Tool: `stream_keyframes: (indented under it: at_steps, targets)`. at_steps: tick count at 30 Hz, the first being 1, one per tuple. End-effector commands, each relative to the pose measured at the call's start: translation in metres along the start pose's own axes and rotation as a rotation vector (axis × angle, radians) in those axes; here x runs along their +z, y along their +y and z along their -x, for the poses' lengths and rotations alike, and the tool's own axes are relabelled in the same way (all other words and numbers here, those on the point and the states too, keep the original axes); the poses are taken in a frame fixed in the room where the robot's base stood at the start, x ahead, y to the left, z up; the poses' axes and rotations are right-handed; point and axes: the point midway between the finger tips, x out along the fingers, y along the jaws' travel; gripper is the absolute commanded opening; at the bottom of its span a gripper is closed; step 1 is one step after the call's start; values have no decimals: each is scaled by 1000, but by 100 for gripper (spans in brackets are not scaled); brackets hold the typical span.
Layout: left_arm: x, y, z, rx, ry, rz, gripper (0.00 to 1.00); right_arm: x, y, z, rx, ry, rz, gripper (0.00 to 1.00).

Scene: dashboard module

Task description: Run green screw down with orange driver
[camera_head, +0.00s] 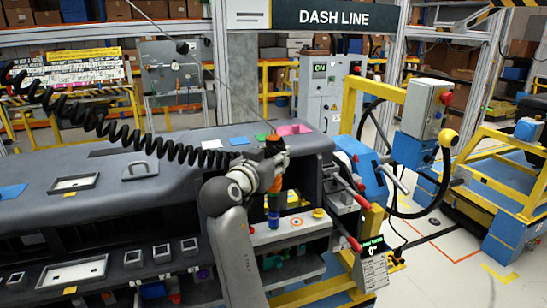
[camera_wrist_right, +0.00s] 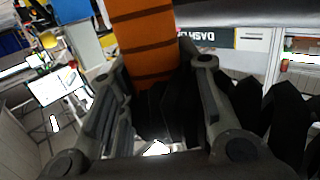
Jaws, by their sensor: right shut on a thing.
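My right gripper (camera_head: 274,160) is shut on the orange driver, whose orange body (camera_head: 275,184) shows just below the fingers. In the right wrist view the driver is a thick orange cylinder with dark bands (camera_wrist_right: 145,45), between the two fingers (camera_wrist_right: 160,95). In the head view the driver stands about upright over the front edge of the dashboard module (camera_head: 110,170). Green and blue parts (camera_head: 273,212) show under it, close to a white panel (camera_head: 290,232). I cannot make out the green screw for certain. The driver's tip is hidden or too small to tell. My left gripper is not in view.
A black coiled cable (camera_head: 120,135) hangs across the dashboard toward my right gripper. Blue, green and pink patches (camera_head: 290,130) lie on the dashboard top. An orange-yellow button (camera_head: 319,213) sits right of the driver. A blue and yellow cart (camera_head: 500,215) stands at the right.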

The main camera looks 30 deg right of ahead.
Motion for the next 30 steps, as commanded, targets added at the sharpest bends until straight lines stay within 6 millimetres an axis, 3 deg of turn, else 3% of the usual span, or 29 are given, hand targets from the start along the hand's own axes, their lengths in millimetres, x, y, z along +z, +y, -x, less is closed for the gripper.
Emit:
stream_keyframes:
  at_steps: [30]
  targets:
    - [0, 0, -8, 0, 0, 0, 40, 5, 1, -1, 3, -4, 0, 0]
